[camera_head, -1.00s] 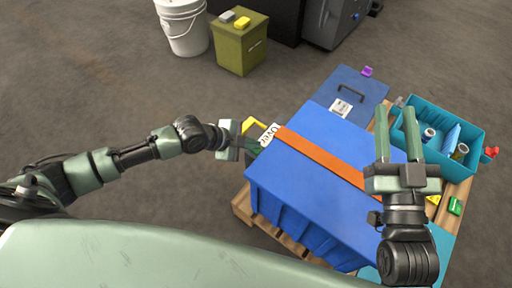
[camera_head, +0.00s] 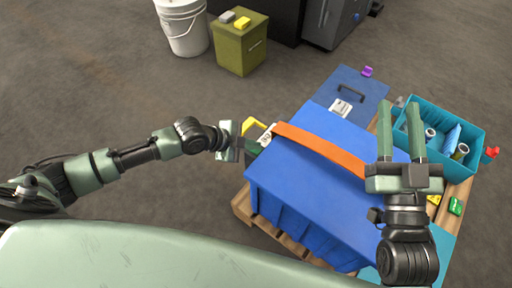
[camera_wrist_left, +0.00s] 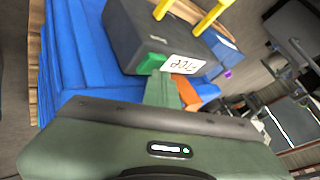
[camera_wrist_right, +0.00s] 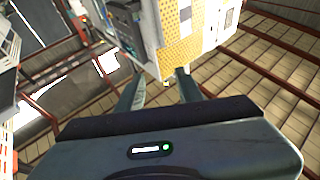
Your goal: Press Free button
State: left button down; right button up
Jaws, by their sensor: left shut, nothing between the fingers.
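A dark box with a yellow handle shows in the left wrist view, with a green button (camera_wrist_left: 152,63) and a white label reading "Free" (camera_wrist_left: 184,65) on it. In the head view the label (camera_head: 267,136) is partly seen at the left end of the orange strap (camera_head: 320,150). My left gripper (camera_head: 254,148) is shut and empty at the box. In the left wrist view its fingertips (camera_wrist_left: 160,78) are right by the green button; whether they touch cannot be told. My right gripper (camera_head: 401,112) is open and empty above the right side of the blue case.
The large blue case (camera_head: 310,190) rests on a wooden pallet (camera_head: 243,207). A teal bin (camera_head: 478,135) with cans is at its right. Yellow and green blocks (camera_head: 455,205) lie nearby. An olive box (camera_head: 240,50) and a white bucket (camera_head: 183,28) stand on the floor behind.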

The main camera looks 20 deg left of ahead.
dwell(0.4)
pick_arm(q)
jog(key=shift+r+p, duration=0.15)
jog(key=shift+p, duration=0.15)
jog(key=shift+r+p, duration=0.45)
jog(key=shift+r, duration=0.25)
pick_arm(e)
notch_tip(320, 180, down, 9)
jog(key=d+g+h, duration=0.1)
jog(key=g+h, duration=0.1)
jog(key=g, duration=0.3)
jog(key=shift+w, duration=0.3)
pick_arm(q)
jog(key=shift+r+p, duration=0.1)
jog(key=shift+p, duration=0.2)
pick_arm(e)
jog(key=shift+d, duration=0.1)
pick_arm(q)
jog(key=shift+r, duration=0.1)
pick_arm(e)
jog(key=shift+f, duration=0.1)
